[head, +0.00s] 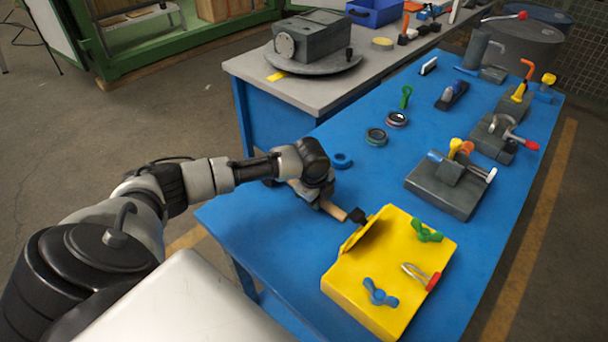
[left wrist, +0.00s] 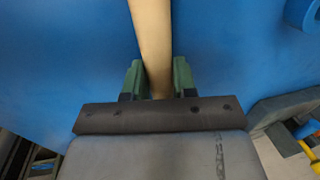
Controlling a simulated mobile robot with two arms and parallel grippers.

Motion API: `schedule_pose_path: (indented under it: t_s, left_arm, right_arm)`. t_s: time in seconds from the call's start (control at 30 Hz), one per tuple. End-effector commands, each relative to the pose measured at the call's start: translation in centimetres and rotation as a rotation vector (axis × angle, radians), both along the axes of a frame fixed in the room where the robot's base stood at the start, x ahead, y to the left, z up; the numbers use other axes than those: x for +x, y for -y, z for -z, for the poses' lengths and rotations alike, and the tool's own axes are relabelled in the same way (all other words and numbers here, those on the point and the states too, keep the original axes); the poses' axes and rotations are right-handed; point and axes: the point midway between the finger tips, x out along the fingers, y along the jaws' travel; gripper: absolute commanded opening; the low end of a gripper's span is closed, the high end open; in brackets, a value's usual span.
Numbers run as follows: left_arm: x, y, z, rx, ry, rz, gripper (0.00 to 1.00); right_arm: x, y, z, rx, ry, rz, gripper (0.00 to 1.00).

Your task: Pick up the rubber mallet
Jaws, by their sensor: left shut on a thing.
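The rubber mallet has a black head (head: 357,215) and a pale wooden handle (head: 334,210). In the head view its head is at the left edge of the yellow box, near a raised yellow flap. My left gripper (head: 312,196) is at the handle's left end. In the left wrist view the handle (left wrist: 151,45) runs between the green fingers of the left gripper (left wrist: 157,80), which is shut on it. The mallet head is outside that view. I cannot tell whether the mallet touches the table. My right gripper is not in view.
Grey fixtures (head: 445,190) line the right side of the blue table (head: 300,258). The table's left front is clear.

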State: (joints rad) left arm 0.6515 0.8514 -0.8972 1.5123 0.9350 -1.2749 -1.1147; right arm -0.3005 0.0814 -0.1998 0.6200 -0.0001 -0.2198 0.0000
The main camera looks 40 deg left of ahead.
Motion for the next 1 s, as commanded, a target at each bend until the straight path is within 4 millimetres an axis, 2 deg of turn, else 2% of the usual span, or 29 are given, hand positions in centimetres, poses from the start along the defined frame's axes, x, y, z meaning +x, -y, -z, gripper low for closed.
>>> schedule_pose_path:
  t_s: [0.17,0.37,0.7,0.83,1.0]
  left_arm:
    - [0.2,0.0,-1.1,0.001,0.006,0.001,0.0]
    - [0.2,-0.1,-4.4,0.001,0.009,0.001,0.0]
    - [-7.4,-2.5,-8.6,0.006,0.001,0.0,0.0]
    - [-9.3,-3.0,-9.9,0.005,0.002,0.0,0.0]
    - [-10.7,-3.4,-10.7,0.003,0.002,-0.001,0.0]
  right_arm:
    - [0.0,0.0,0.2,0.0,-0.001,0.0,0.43]
    - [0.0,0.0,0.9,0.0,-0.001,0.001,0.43]
    - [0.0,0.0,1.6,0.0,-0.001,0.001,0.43]
    - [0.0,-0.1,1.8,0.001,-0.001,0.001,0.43]
    - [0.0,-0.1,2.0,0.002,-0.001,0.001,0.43]
